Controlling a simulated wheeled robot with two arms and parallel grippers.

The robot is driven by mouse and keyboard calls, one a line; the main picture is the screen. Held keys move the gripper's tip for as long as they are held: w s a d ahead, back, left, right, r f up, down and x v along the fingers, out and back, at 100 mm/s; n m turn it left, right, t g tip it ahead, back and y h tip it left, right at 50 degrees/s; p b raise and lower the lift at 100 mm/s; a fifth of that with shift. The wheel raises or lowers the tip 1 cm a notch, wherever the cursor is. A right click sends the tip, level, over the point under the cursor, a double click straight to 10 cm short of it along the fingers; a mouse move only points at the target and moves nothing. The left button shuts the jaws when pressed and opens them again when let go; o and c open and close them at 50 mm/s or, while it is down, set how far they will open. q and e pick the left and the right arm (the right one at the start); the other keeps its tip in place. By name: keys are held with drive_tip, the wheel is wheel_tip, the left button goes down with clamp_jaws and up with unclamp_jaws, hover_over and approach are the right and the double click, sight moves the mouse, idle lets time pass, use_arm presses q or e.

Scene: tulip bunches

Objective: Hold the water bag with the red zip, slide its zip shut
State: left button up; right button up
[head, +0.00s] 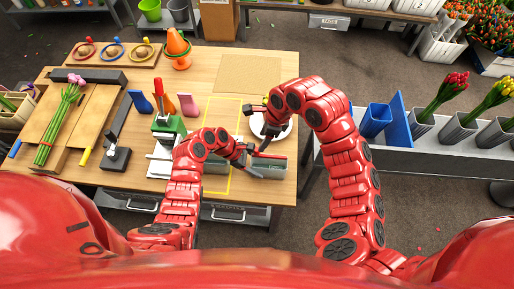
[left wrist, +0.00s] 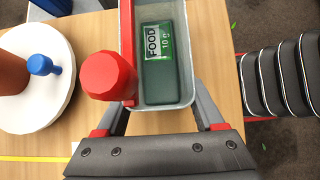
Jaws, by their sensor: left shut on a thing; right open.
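The water bag, a grey open-topped shape with a red strip (left wrist: 127,25) along one side, shows in the left wrist view (left wrist: 188,60). A green packet (left wrist: 160,72) marked FOOD 10 g lies inside its outline. A large red knob (left wrist: 108,76) sits on the strip near the close end. My left gripper (left wrist: 162,108) is shut on the bag's near end, one finger each side. In the head view the bag (head: 272,168) lies just right of my left gripper (head: 246,160). My right gripper (head: 256,127) is open above and behind the bag, apparently empty.
A white disc (left wrist: 62,98) with a blue peg (left wrist: 42,65) stands beside the bag. A yellow outline (head: 228,97) marks the table. Grey vases (head: 456,130) stand on a right bench.

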sight(257, 150)
drive_tip(key=shift+x, duration=4.4)
clamp_jaws()
